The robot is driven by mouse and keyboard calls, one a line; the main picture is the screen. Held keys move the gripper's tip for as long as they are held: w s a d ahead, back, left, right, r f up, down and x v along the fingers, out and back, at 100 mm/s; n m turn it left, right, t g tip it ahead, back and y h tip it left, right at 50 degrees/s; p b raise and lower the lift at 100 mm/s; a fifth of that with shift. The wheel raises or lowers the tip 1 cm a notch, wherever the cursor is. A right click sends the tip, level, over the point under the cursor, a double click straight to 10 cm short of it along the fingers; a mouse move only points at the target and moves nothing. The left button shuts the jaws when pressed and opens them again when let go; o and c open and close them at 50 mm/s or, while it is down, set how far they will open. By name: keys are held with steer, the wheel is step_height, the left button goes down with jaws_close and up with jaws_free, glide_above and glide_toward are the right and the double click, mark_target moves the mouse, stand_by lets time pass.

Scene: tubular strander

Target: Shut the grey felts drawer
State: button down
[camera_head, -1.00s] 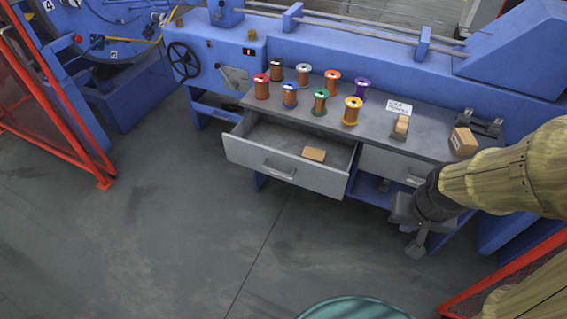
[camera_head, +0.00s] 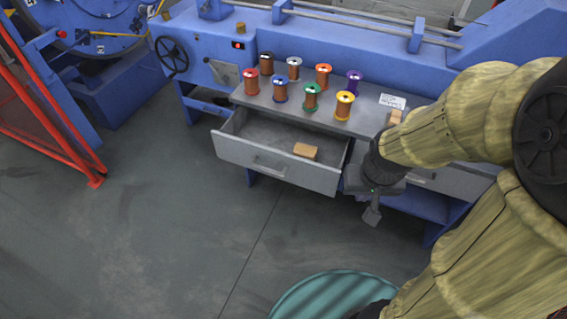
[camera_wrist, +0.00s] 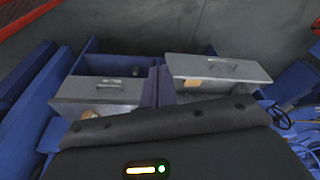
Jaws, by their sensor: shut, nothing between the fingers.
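The grey drawer (camera_head: 275,168) under the bench stands pulled out in the head view, with a bar handle on its front and a tan block (camera_head: 305,151) inside. No label on it can be read. Its front also shows at the right of the wrist view (camera_wrist: 218,68). My gripper (camera_head: 371,214) points down, shut and empty, just right of the drawer's right front corner and a little apart from it in the picture. The fingertips do not show in the wrist view.
A second grey drawer (camera_head: 450,178) is partly behind my arm and looks shut. Several wire spools (camera_head: 311,97) and a white card (camera_head: 392,101) stand on the bench. A red mesh guard (camera_head: 45,120) is at the left. The floor before the drawer is clear.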

steer(key=w+a+f+n+t+y+b, duration=0.1)
steer(key=w+a+f+n+t+b, duration=0.3)
steer(key=w+f+n, duration=0.35)
steer(key=w+a+f+n+t+y+b, duration=0.25)
steer(key=w+a+f+n+b, duration=0.2)
steer(key=w+f+n, duration=0.35)
steer(key=s+a+f+n+t+y+b, duration=0.1)
steer(key=a+f+n+t+y+b, duration=0.3)
steer(key=a+f+n+t+b, duration=0.3)
step_height(320, 180, down, 2)
steer(key=shift+s+f+b, duration=0.2)
steer(key=shift+b, duration=0.55)
steer(key=shift+w+n, duration=0.1)
steer(key=shift+n, duration=0.15)
